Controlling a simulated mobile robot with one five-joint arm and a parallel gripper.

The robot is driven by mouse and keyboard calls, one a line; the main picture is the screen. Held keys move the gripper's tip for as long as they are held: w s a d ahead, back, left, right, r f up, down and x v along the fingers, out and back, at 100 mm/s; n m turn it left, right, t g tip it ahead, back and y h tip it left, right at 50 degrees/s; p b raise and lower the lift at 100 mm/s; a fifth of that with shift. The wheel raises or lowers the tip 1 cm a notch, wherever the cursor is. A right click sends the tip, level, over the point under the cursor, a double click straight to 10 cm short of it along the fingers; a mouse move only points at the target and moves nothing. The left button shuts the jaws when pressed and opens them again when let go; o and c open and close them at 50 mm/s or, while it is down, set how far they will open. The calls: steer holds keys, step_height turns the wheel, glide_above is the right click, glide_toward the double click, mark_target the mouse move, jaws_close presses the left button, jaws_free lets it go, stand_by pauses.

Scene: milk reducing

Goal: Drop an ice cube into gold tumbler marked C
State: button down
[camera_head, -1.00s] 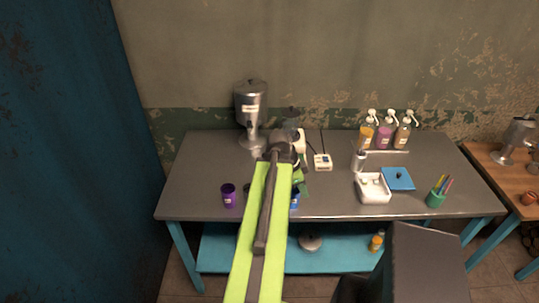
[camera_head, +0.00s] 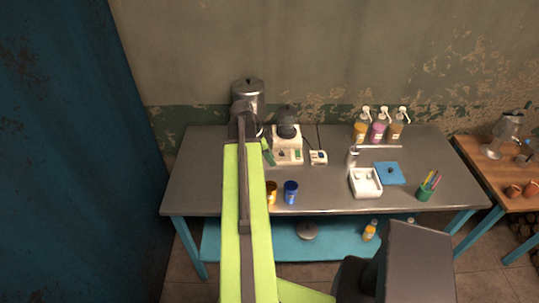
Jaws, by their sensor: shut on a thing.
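The gold tumbler (camera_head: 271,190) stands near the front edge of the table, just right of my arm and partly covered by it. Its letter is too small to read. A blue tumbler (camera_head: 291,192) stands right beside it. My arm reaches over the left part of the table. No ice cube can be made out.
A metal dispenser (camera_head: 248,93) stands at the back, partly behind my arm. A white machine (camera_head: 288,156) and a small white device (camera_head: 318,157) are right of it. A white tray (camera_head: 366,182), blue pad (camera_head: 390,173), pen cup (camera_head: 424,192) and pump bottles (camera_head: 378,128) stand farther right.

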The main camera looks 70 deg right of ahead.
step_height(320, 180, down, 6)
steer(key=b, duration=0.5)
steer(key=shift+b, duration=0.4)
steer(key=c, duration=1.3)
jaws_free()
steer(key=p+v, duration=1.6)
steer(key=v, duration=0.1)
steer(key=shift+w+r, duration=0.1)
steer(key=shift+r, duration=0.05)
